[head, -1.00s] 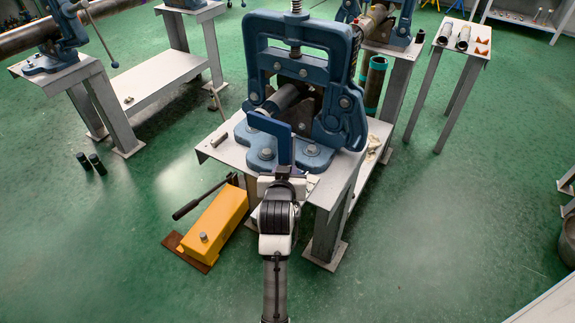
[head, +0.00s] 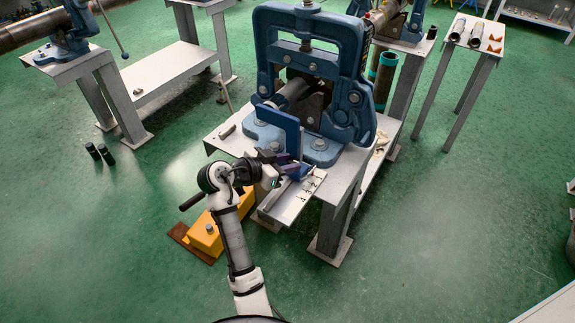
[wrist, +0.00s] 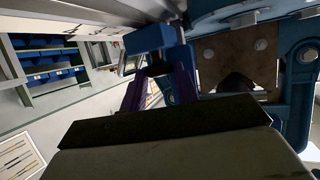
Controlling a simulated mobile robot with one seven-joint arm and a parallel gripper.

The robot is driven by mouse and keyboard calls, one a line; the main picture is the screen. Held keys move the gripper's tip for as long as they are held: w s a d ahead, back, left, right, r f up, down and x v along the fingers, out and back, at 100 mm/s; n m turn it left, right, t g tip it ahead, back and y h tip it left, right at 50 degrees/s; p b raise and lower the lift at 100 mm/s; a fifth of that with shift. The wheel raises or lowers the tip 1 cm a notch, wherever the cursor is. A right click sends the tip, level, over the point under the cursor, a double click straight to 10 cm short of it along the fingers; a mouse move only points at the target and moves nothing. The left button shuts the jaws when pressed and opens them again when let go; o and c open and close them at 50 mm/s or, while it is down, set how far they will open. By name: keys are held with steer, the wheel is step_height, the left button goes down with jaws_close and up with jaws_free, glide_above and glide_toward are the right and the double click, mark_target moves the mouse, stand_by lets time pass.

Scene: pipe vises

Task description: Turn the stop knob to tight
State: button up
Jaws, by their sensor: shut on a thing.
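A stop with an upright blue plate (head: 278,127) stands on a grey metal bracket (head: 291,203) at the front edge of the vise table. My gripper (head: 286,166) is at the base of this plate, coming from the left. Its purple fingers are shut on a small part of the stop, apparently the stop knob, which they mostly hide in the head view. In the wrist view, a blue block (wrist: 150,40) shows at the tips of my gripper (wrist: 158,80). I cannot tell the knob's turn angle or any tight mark.
The large blue pipe vise (head: 355,75) stands just behind the stop and holds a grey pipe (head: 291,94). A yellow box (head: 207,235) with a lever sits on the floor beneath my arm.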

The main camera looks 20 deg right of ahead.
steer(key=shift+w+m+g, duration=0.1)
steer(key=shift+m+g, duration=0.2)
steer(key=shift+g, duration=0.1)
steer(key=o, duration=0.9)
steer(key=shift+t, duration=0.3)
